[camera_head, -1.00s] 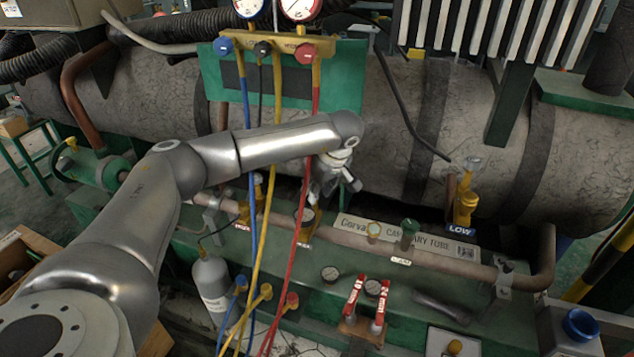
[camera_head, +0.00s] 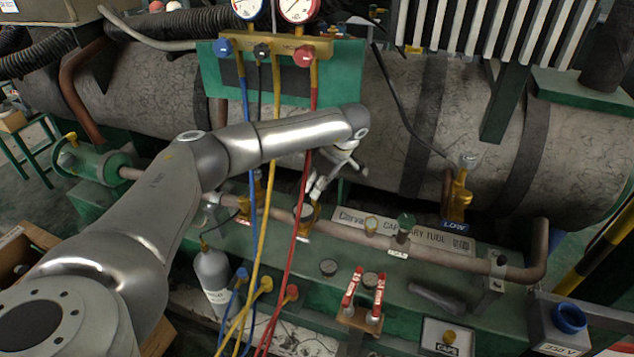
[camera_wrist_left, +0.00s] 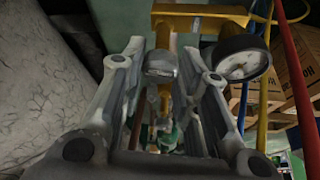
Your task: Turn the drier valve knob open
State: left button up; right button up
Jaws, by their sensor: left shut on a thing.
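A small grey metal knob (camera_wrist_left: 161,64), apparently the drier valve knob, sits on a brass stem in the left wrist view. My left gripper (camera_wrist_left: 162,72) is shut on it, with one finger on each side. In the head view my left gripper (camera_head: 318,190) is behind the red hose, just above the pipe along the green base. The knob cannot be made out there; the hoses and my wrist clutter that spot. My right gripper is not in view.
A round gauge (camera_wrist_left: 240,62) is close beside the right finger. The large grey tank (camera_head: 400,130) is close behind. A green-capped valve (camera_head: 405,222) and red-handled valves (camera_head: 365,297) stand to the right.

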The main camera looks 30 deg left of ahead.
pick_arm(q)
jog(key=o, duration=1)
jog(key=shift+r, duration=0.15)
jog(key=v, duration=1.1)
jog(key=shift+d+r, duration=0.15)
jog(key=shift+r, duration=0.25)
